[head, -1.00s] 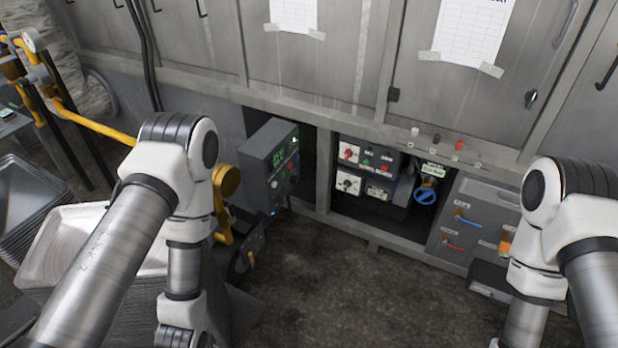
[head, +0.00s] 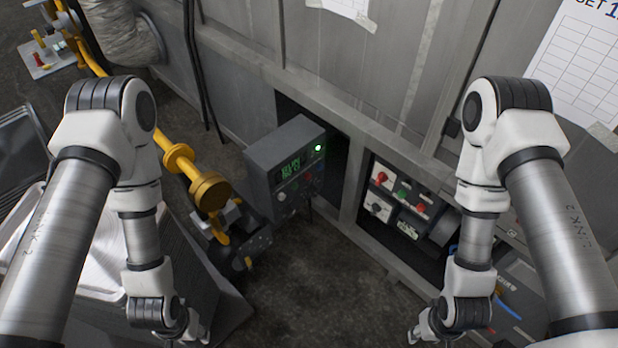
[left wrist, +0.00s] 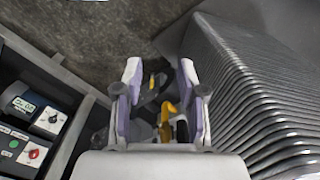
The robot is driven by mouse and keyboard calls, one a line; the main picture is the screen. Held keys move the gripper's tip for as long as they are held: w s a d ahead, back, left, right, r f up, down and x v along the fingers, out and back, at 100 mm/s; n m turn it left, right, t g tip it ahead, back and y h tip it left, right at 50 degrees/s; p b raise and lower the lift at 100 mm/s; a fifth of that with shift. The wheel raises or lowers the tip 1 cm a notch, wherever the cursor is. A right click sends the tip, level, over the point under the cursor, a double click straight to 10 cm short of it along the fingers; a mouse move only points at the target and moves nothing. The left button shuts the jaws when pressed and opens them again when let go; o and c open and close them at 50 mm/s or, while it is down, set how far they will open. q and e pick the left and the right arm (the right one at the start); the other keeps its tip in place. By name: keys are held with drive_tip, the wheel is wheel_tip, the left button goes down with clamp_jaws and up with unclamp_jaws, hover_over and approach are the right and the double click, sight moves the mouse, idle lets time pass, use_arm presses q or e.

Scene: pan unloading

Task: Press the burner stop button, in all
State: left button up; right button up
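A grey control box (head: 286,168) with a green lit display, a bright green lamp and small buttons stands at the centre of the head view. Right of it, a recessed panel (head: 399,203) carries a red knob, a green button and a red button; it also shows in the left wrist view (left wrist: 35,125). The labels are too small to tell which is burner stop. My left gripper (left wrist: 160,85) is open and empty, apart from both panels; in the head view it is low at left. My right gripper (head: 416,335) is at the bottom edge, its fingers mostly hidden.
A stack of metal pans (left wrist: 265,85) stands close beside my left gripper. A yellow pipe (head: 180,160) runs at left near the control box. A grey cabinet wall (head: 240,95) is behind. The dark floor (head: 310,280) between my arms is clear.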

use_arm(q)
drive_tip(key=shift+d, duration=0.1)
clamp_jaws()
idle(1.0)
